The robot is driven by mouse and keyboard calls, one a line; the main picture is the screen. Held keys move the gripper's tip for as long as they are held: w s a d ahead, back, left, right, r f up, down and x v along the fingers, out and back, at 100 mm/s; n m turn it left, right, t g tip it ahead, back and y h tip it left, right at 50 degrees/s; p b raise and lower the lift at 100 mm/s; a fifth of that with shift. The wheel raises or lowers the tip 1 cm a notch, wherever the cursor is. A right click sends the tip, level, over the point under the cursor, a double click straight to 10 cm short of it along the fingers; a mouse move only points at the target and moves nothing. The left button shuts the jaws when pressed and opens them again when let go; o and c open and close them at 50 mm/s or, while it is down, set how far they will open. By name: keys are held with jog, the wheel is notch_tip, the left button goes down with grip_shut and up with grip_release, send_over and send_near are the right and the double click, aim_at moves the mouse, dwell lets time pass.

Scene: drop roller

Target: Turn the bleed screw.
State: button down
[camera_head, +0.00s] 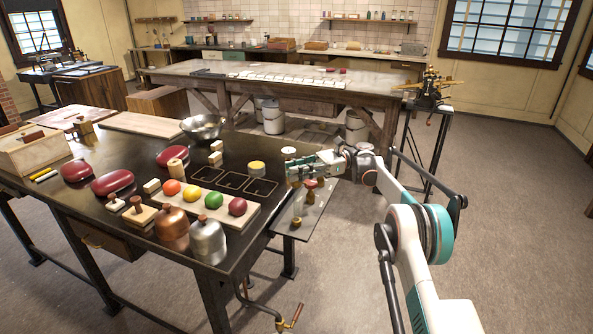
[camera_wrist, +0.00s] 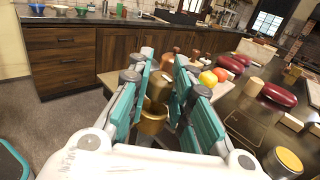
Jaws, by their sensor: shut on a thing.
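My gripper (camera_head: 291,172) is at the right edge of the dark table, above a narrow metal side plate (camera_head: 312,214). In the wrist view its teal fingers (camera_wrist: 166,72) are closed around a brass knob-like piece (camera_wrist: 152,121), which stands between them. I cannot tell for certain that this piece is the bleed screw. The fingers hide part of it.
The dark table (camera_head: 134,147) holds a wooden rack (camera_head: 226,206) of coloured balls, copper (camera_head: 172,226) and steel (camera_head: 208,240) bottles, red oval pads (camera_head: 112,182) and a metal bowl (camera_head: 201,127). A crank with a brass handle (camera_head: 290,318) hangs below the front right. Floor to the right is clear.

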dwell(0.5)
jog(key=c, duration=1.4)
grip_release()
jog(key=shift+c, duration=0.2)
notch_tip(320, 180, up, 10)
